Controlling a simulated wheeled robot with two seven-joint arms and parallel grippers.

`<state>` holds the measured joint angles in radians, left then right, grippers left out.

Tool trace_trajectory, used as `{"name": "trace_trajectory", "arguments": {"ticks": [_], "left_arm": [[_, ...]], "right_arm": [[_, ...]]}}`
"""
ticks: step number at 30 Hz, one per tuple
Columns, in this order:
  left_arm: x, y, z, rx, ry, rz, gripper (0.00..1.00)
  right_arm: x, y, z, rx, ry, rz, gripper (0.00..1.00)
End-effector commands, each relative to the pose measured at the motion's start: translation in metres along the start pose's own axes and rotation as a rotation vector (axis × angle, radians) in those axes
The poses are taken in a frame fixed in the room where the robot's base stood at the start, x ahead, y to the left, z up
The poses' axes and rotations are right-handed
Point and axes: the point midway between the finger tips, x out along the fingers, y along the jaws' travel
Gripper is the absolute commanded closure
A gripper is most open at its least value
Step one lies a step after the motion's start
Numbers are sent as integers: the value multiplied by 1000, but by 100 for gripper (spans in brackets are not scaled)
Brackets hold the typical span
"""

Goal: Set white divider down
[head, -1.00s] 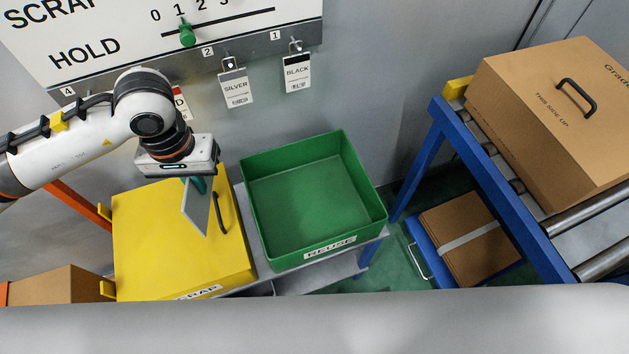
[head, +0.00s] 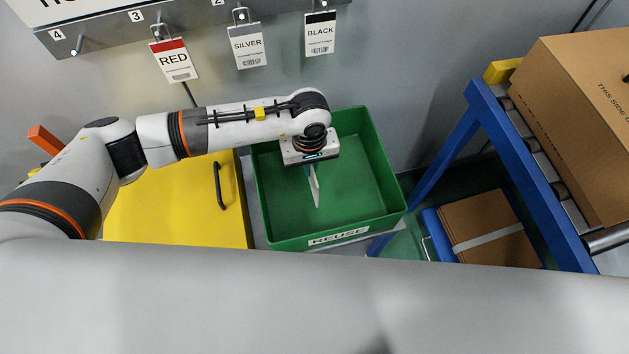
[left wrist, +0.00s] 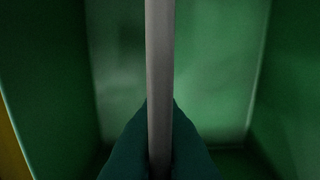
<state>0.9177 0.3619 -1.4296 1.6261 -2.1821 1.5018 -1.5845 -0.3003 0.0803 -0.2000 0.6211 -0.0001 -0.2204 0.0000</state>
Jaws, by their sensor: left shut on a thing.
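The white divider (head: 314,188) is a thin flat panel, seen nearly edge-on in the head view. My left gripper (head: 311,168) is shut on it and points down over the green bin (head: 385,170) labelled REUSE. In the left wrist view the divider (left wrist: 159,70) runs upright between the two dark teal fingers (left wrist: 160,150), with green bin walls on both sides. The bin looks empty apart from the divider. I cannot tell whether the divider's lower edge touches the bin floor. My right gripper is not in view.
A yellow lidded bin (head: 150,205) stands left of the green bin. RED (head: 174,60), SILVER (head: 247,46) and BLACK (head: 320,34) tags hang on the wall behind. A blue-framed roller conveyor (head: 520,165) with a large carton (head: 590,110) stands right, flat cardboard (head: 487,230) below.

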Motion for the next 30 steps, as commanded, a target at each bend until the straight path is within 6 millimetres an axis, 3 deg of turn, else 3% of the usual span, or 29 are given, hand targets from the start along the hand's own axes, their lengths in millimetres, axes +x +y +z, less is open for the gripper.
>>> {"name": "trace_trajectory", "arguments": {"ticks": [15, 27, 30], "left_arm": [[63, 0, 0, 0, 1, 0, 100], [69, 0, 1, 1, -1, -1, 100], [67, 0, 0, 1, -1, -1, 80]], "right_arm": [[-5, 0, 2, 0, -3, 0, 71], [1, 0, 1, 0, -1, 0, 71], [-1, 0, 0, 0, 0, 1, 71]]}}
